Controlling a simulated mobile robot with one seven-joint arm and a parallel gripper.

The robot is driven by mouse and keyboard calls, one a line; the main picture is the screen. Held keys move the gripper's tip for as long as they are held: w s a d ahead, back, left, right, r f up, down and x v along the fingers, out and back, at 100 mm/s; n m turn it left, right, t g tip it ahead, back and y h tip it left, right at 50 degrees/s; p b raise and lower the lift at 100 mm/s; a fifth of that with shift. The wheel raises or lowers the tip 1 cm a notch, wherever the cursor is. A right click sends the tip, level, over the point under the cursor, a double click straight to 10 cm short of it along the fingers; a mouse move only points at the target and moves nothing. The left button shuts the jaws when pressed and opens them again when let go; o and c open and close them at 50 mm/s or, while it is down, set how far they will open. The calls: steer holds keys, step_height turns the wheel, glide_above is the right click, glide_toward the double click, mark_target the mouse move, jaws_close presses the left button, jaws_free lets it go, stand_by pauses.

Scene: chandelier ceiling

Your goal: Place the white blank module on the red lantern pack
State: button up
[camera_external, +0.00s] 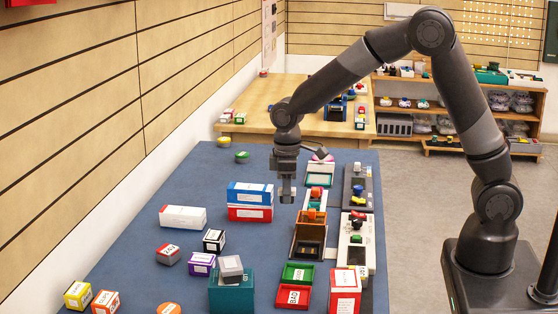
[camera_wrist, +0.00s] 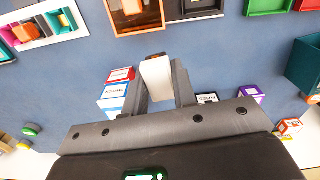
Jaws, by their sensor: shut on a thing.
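My gripper (camera_external: 287,178) is above the blue table, right of the stacked boxes. It is shut on the white blank module, a plain white block that shows between the fingers in the wrist view (camera_wrist: 157,76); in the external view it is hard to separate from the fingers. A red pack (camera_external: 250,213) with a white label sits directly below a blue pack (camera_external: 250,194), left of my gripper; both also show left of the fingers in the wrist view. Another red pack (camera_external: 344,299) stands at the front right. The labels are too small to tell which is the lantern pack.
A white box with red (camera_external: 183,217) lies to the left. An orange-brown tray (camera_external: 308,238) and a green tray (camera_external: 297,274) stand right of my gripper. A teal box (camera_external: 231,294) carries a grey block. Bare table lies around the stacked packs.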

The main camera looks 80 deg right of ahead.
steer(key=shift+s+d+r, duration=0.25)
steer(key=shift+d, duration=0.1)
steer(key=s+a+r+n, duration=0.4)
steer(key=s+a+r, duration=0.3)
steer(key=a, duration=0.4)
steer(key=s+a+r+n, duration=0.4)
steer(key=s+a, duration=0.5)
steer(key=a, duration=0.2)
glide_above(346, 278)
step_height(346, 278, down, 6)
steer(key=shift+d+f, duration=0.1)
steer(key=shift+f, duration=2.1)
steer(key=shift+f, duration=0.15)
steer(key=o, duration=1)
